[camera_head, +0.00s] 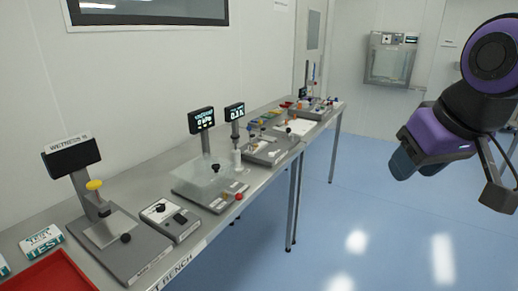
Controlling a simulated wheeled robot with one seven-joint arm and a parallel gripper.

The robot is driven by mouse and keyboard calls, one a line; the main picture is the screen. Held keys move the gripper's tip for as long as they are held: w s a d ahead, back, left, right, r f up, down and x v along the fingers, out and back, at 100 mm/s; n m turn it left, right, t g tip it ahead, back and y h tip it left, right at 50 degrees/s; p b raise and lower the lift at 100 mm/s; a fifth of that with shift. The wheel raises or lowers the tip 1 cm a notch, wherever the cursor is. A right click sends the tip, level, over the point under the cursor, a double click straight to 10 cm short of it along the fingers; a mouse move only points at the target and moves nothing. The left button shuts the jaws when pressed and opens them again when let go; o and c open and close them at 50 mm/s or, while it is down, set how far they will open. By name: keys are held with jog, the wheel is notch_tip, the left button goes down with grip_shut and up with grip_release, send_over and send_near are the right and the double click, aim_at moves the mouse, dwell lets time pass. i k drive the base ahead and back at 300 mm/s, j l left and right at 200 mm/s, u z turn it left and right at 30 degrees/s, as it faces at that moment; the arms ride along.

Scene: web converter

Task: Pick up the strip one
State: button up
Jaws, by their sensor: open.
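I cannot pick out a strip marked as one at this size. Small flat coloured pieces (270,114) lie on the far part of the long bench (215,235), too small to tell apart. A white and teal packet with the word TEST (42,241) lies at the near left end of the bench. My purple and black arm hangs at the right, over the floor and away from the bench. The dark end part of my gripper (498,190) shows at the right edge, partly cut off. It is open, with nothing seen in it.
A wetness tester with a dark display (72,157) stands near, beside a red tray (58,273). More instruments with displays (201,120) line the bench. A glass-fronted cabinet (391,60) hangs on the back wall. The blue floor (375,225) right of the bench is clear.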

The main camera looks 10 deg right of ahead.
aim_at(258, 144)
jog(key=u, duration=0.45)
jog(key=i+l+u, duration=0.2)
jog(key=l+u, duration=0.25)
jog(key=i+l+u, duration=0.2)
jog(key=u, duration=0.25)
jog(key=l+u, duration=0.45)
jog(key=i+l+u, duration=0.1)
jog(key=l, duration=0.95)
jog(key=i+l+u, duration=0.1)
jog(key=l, duration=0.95)
